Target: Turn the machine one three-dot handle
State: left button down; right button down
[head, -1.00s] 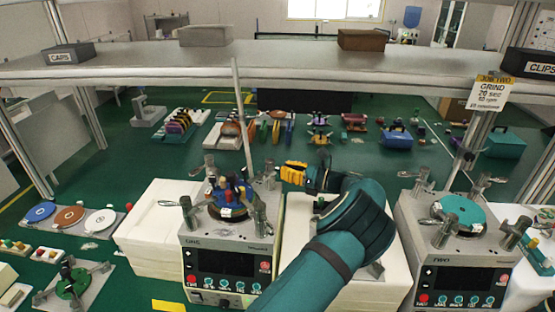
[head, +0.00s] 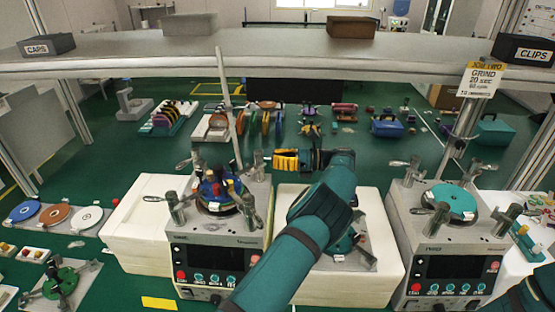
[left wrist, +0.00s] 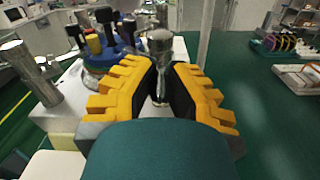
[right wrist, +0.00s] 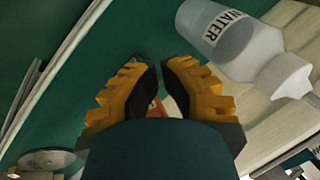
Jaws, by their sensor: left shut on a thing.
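Machine one (head: 215,262) is a grey lapping machine at centre left in the head view. It carries a plate with a blue fixture (head: 219,190) and several metal posts with clamp handles. My left gripper (head: 275,160), with yellow fingers, is at its back right post. In the left wrist view, my left gripper (left wrist: 162,75) is shut on a metal round-topped handle (left wrist: 160,42). Dots on the handle cannot be made out. My right gripper (right wrist: 158,66), seen in the right wrist view, has a narrow gap between its fingertips and holds nothing visible.
Machine two (head: 445,262) stands at the right with a teal disc (head: 453,200). A white block (head: 150,215) is left of machine one. A shelf (head: 290,57) crosses above. A water bottle (right wrist: 240,45) lies close beside my right gripper.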

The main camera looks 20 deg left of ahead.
pick_arm(q)
jog(key=shift+a+r, duration=0.1)
jog(key=c, duration=0.9)
grip_release()
notch_tip(320, 180, up, 10)
